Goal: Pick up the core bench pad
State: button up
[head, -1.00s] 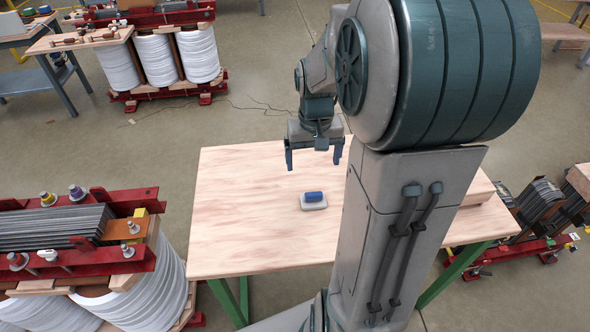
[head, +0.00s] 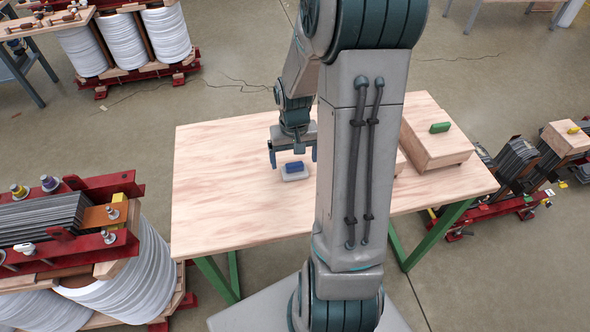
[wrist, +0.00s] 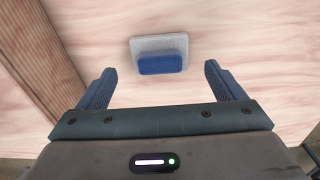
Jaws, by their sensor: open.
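The core bench pad, a light grey slab with a blue block on top, lies on the wooden table (head: 225,205); I take the blue part (head: 294,166) and grey base (head: 296,176) as one piece. In the wrist view the pad's blue part (wrist: 162,64) sits ahead of the fingertips, roughly centred between them. My gripper (head: 293,158) is open and empty, above and close to the pad in the head view. Both fingers show in the wrist view (wrist: 158,82), apart from the pad. My arm hides part of the table's middle.
Transformer-like coil assemblies (head: 125,255) stand at the lower left, and a stack of dark plates (head: 518,160) stands at the right.

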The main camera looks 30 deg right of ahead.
jog(key=shift+f, duration=1.4)
jog(key=c, duration=1.1)
jog(key=shift+o, duration=0.2)
jog(key=shift+r, duration=0.15)
jog(key=shift+w+r, duration=0.1)
jog(key=shift+r, duration=0.5)
notch_tip(320, 180, up, 3)
jog(key=shift+r, duration=0.15)
jog(key=s+r, duration=0.2)
jog(key=s, duration=0.2)
jog(key=s+r, duration=0.2)
jog(key=s, duration=0.2)
jog(key=s+r+p, duration=0.1)
jog(key=s+r, duration=0.1)
jog(key=s, duration=0.1)
jog(key=shift+s+a+r, duration=0.15)
jog(key=shift+s+a, duration=0.05)
jog(key=shift+s, duration=0.2)
